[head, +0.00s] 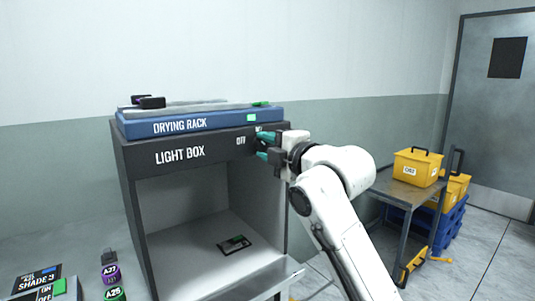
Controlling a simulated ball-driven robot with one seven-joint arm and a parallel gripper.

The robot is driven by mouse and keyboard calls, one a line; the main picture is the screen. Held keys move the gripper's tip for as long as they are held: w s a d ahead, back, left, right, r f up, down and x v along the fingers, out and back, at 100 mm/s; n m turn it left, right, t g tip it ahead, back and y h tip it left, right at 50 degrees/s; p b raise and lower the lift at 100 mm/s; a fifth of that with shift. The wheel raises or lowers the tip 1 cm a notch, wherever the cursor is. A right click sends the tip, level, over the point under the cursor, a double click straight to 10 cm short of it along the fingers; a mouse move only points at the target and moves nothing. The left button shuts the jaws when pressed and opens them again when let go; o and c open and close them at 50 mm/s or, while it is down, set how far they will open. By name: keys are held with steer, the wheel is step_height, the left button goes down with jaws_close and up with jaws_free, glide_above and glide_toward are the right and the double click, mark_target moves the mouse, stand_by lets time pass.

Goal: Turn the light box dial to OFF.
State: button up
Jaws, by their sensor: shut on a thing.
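The light box (145,158) is a dark cabinet with an open, pale interior and its name on the top front panel. An OFF mark (241,141) shows at the right of that panel, and a second mark, partly covered, shows to its upper right. My gripper (262,147) has teal fingertips and reaches in from the right to the panel just right of the OFF mark. It is shut on the dial there. The fingers and wrist hide the dial, so I cannot tell which way it points.
A blue drying rack (180,126) with strips and dark clips lies on top of the light box. A small dark card (234,243) lies inside it. Jars (111,274) stand at the lower left. A cart (399,190) with a yellow case (418,167) stands at the right.

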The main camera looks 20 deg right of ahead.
steer(key=shift+f+n, duration=0.15)
steer(key=shift+n, duration=0.45)
steer(key=shift+b, duration=0.3)
steer(key=shift+a, duration=0.1)
steer(key=o, duration=1)
steer(key=shift+o, duration=0.2)
steer(key=b+v, duration=0.1)
steer(key=v, duration=1)
steer(key=shift+w, duration=0.1)
